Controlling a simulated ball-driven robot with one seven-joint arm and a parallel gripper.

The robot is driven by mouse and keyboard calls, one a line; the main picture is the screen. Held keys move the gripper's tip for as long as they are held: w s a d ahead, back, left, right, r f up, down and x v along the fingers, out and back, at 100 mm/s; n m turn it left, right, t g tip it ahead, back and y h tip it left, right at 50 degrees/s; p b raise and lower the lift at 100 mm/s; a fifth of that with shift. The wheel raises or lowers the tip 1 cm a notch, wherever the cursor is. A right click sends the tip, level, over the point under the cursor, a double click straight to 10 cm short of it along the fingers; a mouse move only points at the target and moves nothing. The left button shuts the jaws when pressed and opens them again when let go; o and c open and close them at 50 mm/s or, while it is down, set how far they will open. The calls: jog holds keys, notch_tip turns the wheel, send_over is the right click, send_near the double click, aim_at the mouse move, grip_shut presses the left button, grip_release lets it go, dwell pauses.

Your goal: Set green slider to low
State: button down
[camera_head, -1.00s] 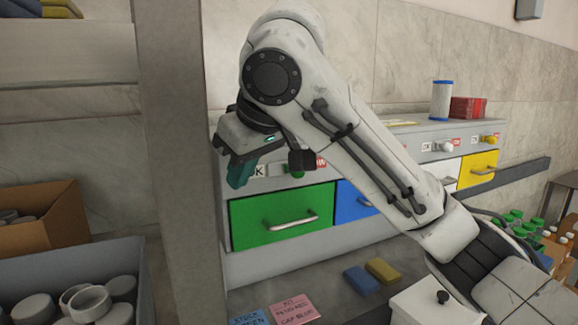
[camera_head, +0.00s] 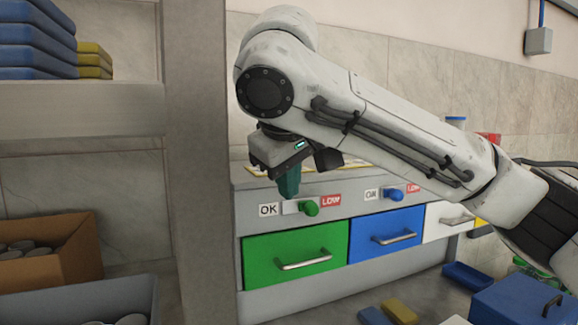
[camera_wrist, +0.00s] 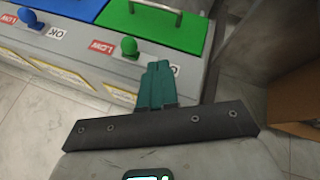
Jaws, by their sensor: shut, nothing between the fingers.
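The green slider's knob (camera_head: 309,207) stands in its slot between an OK label (camera_head: 268,209) on the left and a red LOW label (camera_head: 331,200) on the right. It sits toward the LOW end, above the green drawer (camera_head: 294,257). It also shows in the wrist view (camera_wrist: 129,46), close beside its LOW label (camera_wrist: 103,47). My gripper (camera_head: 289,188), with teal fingers, is shut and empty, pointing down just left of the knob on the OK side. In the wrist view the fingertips (camera_wrist: 158,66) appear to the right of the knob, with a small gap.
A blue knob (camera_head: 395,195) stands on the same panel above the blue drawer (camera_head: 386,232). A grey post (camera_head: 195,150) rises left of my gripper. A shelf with blue and yellow stacks is at the left. A blue box (camera_head: 520,300) stands at front right.

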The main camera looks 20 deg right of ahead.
aim_at(303, 202)
jog(key=shift+w+d+f+p, duration=0.6)
jog(key=shift+w+d+f, duration=0.5)
jog(key=shift+f, duration=0.2)
jog(key=shift+w+d+f+p, duration=0.55)
jog(key=shift+w+d+f, duration=0.4)
jog(key=shift+d+f, duration=0.3)
